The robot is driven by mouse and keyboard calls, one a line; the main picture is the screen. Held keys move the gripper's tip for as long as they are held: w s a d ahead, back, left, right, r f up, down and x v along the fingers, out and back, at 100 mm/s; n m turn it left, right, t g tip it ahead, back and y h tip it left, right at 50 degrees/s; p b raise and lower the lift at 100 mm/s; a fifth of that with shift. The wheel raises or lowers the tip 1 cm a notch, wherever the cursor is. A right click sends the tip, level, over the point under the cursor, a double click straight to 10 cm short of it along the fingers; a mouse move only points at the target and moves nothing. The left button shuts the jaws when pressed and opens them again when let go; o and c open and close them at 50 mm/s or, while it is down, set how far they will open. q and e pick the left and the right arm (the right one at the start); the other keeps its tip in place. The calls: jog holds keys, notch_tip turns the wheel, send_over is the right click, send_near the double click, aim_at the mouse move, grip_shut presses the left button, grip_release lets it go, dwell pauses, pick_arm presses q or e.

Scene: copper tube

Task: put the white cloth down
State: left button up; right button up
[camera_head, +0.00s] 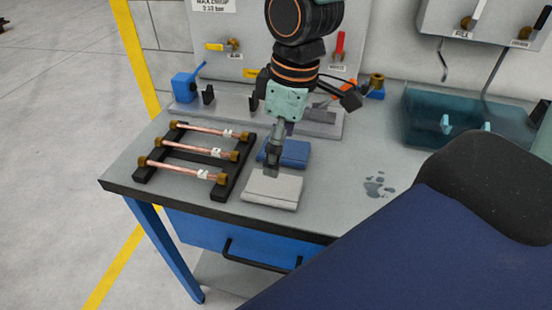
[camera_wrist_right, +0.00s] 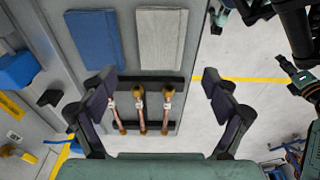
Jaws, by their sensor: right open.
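The white cloth (camera_head: 273,191) lies flat and folded on the grey workbench (camera_head: 335,210) near its front edge. It also shows in the right wrist view (camera_wrist_right: 161,40), beyond the fingers and not between them. My right gripper (camera_head: 272,165) is above the bench by the cloth's back edge, pointing down. In the right wrist view its fingers (camera_wrist_right: 158,90) are spread wide with nothing between them.
A folded blue cloth (camera_head: 293,153) lies behind the white one. A black rack (camera_head: 226,178) with copper tubes stands to the left. A wet patch (camera_head: 378,186) marks the bench on the right. A teal bin (camera_head: 420,112) stands at the back right.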

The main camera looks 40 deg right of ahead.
aim_at(271, 184)
notch_tip(271, 184, up, 3)
jog(key=shift+f+p, duration=0.1)
jog(key=shift+p, duration=0.5)
jog(key=shift+s+d, duration=0.1)
jog(key=shift+s, duration=0.05)
jog(key=f+b, duration=0.1)
jog(key=f, duration=0.3)
jog(key=f+b, duration=0.2)
jog(key=f, duration=0.2)
jog(key=w+a+f+b, duration=0.1)
jog(key=f, duration=0.3)
jog(key=shift+w, duration=0.1)
jog(key=shift+w+r, duration=0.15)
jog(key=shift+r, duration=0.3)
jog(key=shift+s+r, duration=0.2)
jog(key=shift+r, duration=0.1)
